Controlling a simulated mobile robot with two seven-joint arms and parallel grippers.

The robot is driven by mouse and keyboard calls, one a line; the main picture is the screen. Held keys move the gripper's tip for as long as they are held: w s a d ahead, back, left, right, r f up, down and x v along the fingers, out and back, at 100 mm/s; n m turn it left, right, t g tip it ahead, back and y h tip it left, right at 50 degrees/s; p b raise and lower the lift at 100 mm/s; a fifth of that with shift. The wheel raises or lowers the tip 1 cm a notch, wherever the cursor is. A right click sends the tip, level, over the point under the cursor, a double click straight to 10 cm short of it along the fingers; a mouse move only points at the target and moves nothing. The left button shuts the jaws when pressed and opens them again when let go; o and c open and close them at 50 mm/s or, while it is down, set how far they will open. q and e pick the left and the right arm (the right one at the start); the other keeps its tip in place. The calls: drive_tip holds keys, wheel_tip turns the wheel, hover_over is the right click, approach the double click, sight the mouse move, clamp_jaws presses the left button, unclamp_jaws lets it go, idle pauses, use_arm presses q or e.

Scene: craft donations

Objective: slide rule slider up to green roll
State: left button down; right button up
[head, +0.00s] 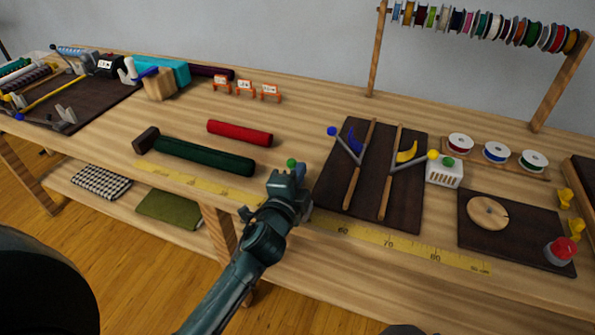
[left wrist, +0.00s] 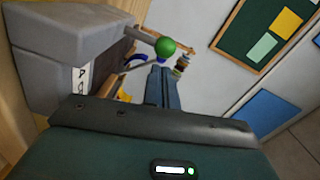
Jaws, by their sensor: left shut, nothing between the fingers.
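The dark green roll (head: 205,157) lies on the bench, its left end by a dark brown block (head: 146,139). The yellow rule (head: 390,245) runs along the bench's front edge. The slider's green knob (head: 291,163) shows just beyond my left gripper (head: 287,180), right of the roll's right end with a gap between. The slider's body is mostly hidden by the gripper in the head view. In the left wrist view a grey block (left wrist: 70,45), which looks like the slider, carries the green knob (left wrist: 165,47) on a rod. My left fingers (left wrist: 162,86) are shut and empty, close beside it; contact is unclear.
A red roll (head: 240,132) lies behind the green one. Right of the gripper, a dark board (head: 332,195) holds wooden sticks and coloured levers. A white box (head: 444,173) and spools (head: 496,151) stand farther right. Bench between roll and gripper is clear.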

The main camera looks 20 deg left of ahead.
use_arm(q)
drive_tip(key=shift+a, duration=0.1)
use_arm(e)
drive_tip(key=shift+w+a, duration=0.15)
drive_tip(key=shift+a, duration=0.1)
drive_tip(key=shift+r, duration=0.1)
use_arm(q)
drive_tip(key=shift+a, duration=0.35)
drive_tip(key=a+p, duration=0.2)
drive_tip(key=a, duration=0.4)
drive_tip(key=shift+w+a+r, duration=0.1)
drive_tip(key=shift+w+a, duration=0.05)
drive_tip(key=shift+a, duration=0.1)
drive_tip(key=a, duration=0.5)
drive_tip(key=shift+w+a+p, duration=0.1)
drive_tip(key=shift+p, duration=0.3)
use_arm(e)
drive_tip(key=shift+d+r+h, duration=0.3)
drive_tip(key=shift+d+r, duration=0.15)
drive_tip(key=shift+r, duration=0.25)
